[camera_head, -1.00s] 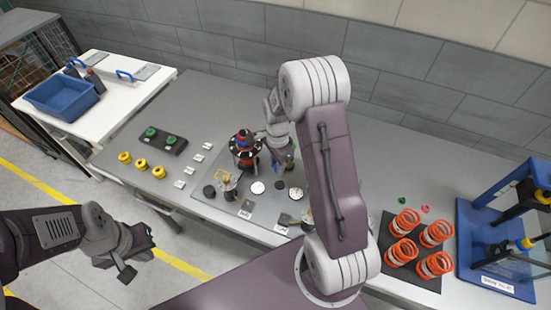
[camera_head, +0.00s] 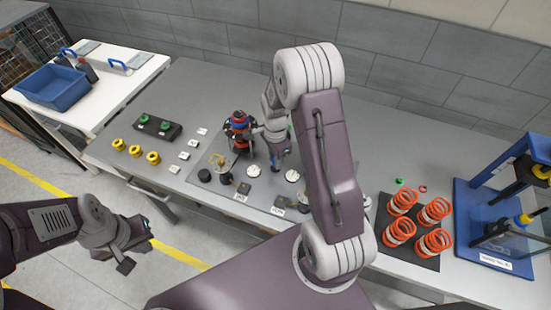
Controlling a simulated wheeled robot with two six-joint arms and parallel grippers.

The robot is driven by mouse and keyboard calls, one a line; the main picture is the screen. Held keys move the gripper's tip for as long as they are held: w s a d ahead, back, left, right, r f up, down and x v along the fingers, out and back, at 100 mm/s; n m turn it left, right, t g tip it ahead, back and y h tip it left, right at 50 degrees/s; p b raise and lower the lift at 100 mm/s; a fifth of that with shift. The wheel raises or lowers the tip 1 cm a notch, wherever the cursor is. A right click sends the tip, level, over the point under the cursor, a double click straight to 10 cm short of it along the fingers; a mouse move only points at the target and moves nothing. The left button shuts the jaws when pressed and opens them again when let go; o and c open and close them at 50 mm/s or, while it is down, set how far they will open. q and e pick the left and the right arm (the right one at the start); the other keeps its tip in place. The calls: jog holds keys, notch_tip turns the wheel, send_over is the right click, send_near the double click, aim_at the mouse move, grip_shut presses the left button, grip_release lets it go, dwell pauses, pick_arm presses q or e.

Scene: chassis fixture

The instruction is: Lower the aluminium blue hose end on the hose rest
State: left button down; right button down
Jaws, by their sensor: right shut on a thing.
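My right gripper (camera_head: 276,160) is over the grey plate (camera_head: 208,186) on the bench, right of a black, red and blue stand (camera_head: 238,128). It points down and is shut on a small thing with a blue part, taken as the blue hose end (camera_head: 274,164). The hose end's tip is close above the plate; whether it touches is too small to tell. I cannot tell which fixture is the hose rest. My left gripper (camera_head: 143,246) is empty, off the bench's front edge at the lower left, its fingers apart.
White discs (camera_head: 254,171) and black knobs stand on the plate close to the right gripper. Several orange springs (camera_head: 402,202) sit on a dark mat to the right, beside a blue press frame (camera_head: 490,230). Yellow rings (camera_head: 135,151) and a blue bin (camera_head: 52,88) are at the left.

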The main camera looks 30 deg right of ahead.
jog(key=shift+w, duration=0.2)
jog(key=shift+s+p, duration=0.1)
jog(key=shift+p, duration=0.25)
jog(key=shift+f, duration=0.15)
jog(key=shift+f+b, duration=0.6)
jog(key=shift+f, duration=0.15)
jog(key=shift+r, duration=0.1)
jog(key=shift+p, duration=0.65)
dwell(0.5)
jog(key=shift+f, duration=0.25)
